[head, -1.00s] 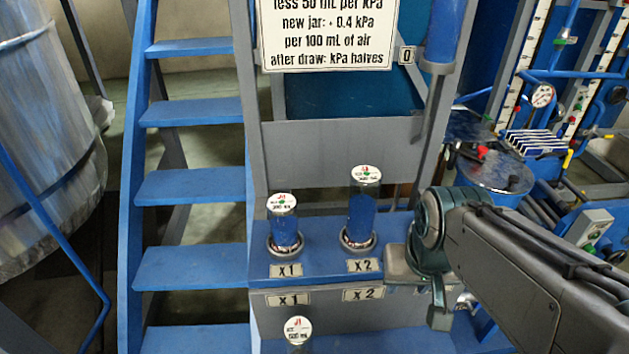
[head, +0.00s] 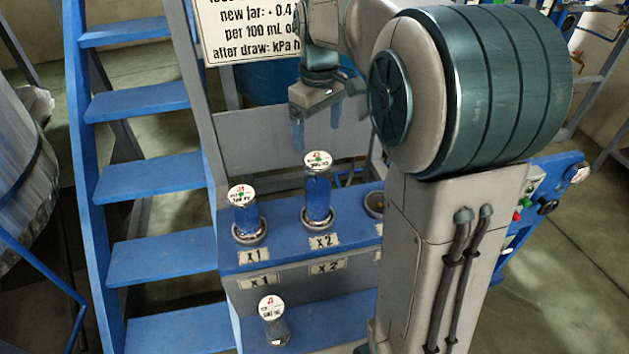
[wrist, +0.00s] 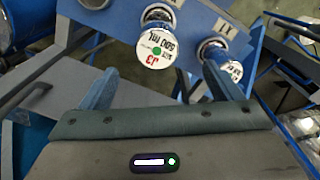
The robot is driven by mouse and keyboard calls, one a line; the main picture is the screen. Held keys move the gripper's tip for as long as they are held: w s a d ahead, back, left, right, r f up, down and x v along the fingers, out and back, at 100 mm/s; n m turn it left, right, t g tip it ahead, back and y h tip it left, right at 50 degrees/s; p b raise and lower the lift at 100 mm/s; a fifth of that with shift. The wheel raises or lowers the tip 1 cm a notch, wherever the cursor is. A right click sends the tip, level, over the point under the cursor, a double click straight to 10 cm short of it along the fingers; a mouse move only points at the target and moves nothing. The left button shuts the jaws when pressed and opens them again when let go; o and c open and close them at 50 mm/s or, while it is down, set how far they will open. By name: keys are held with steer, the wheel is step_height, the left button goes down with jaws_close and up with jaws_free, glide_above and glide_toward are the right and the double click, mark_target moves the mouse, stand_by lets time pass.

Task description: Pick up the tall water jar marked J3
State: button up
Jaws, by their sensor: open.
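The tall jar J3 (head: 318,195), blue with a white round lid label, stands upright in the ring socket at the X2 tag on the blue shelf. Its lid, printed J3 with a green dot, faces the camera in the wrist view (wrist: 157,46). My gripper (head: 316,125) is open and empty, fingers pointing down, and appears above the jar in the head view. In the wrist view the jar lies between the two finger lines, beyond the fingertips (wrist: 160,75). No contact shows.
A shorter blue jar (head: 246,215) stands left in the X1 socket, close by. Another labelled jar (head: 273,320) stands on the lower step. An empty-looking socket (head: 374,204) is right of J3, partly behind my arm. A sign (head: 250,35) hangs behind; blue stairs (head: 140,180) are left.

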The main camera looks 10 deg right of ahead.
mark_target(317, 159)
steer(key=shift+w+r, duration=0.1)
steer(key=shift+w, duration=0.3)
steer(key=shift+f, duration=0.3)
step_height(317, 159, down, 8)
steer(key=shift+r+p, duration=0.15)
steer(key=shift+p, duration=0.15)
steer(key=shift+s+d+f+p, duration=0.15)
steer(key=shift+f+p, duration=0.55)
steer(key=shift+f, duration=2)
steer(key=c, duration=1.7)
steer(key=shift+r, duration=0.1)
jaws_close()
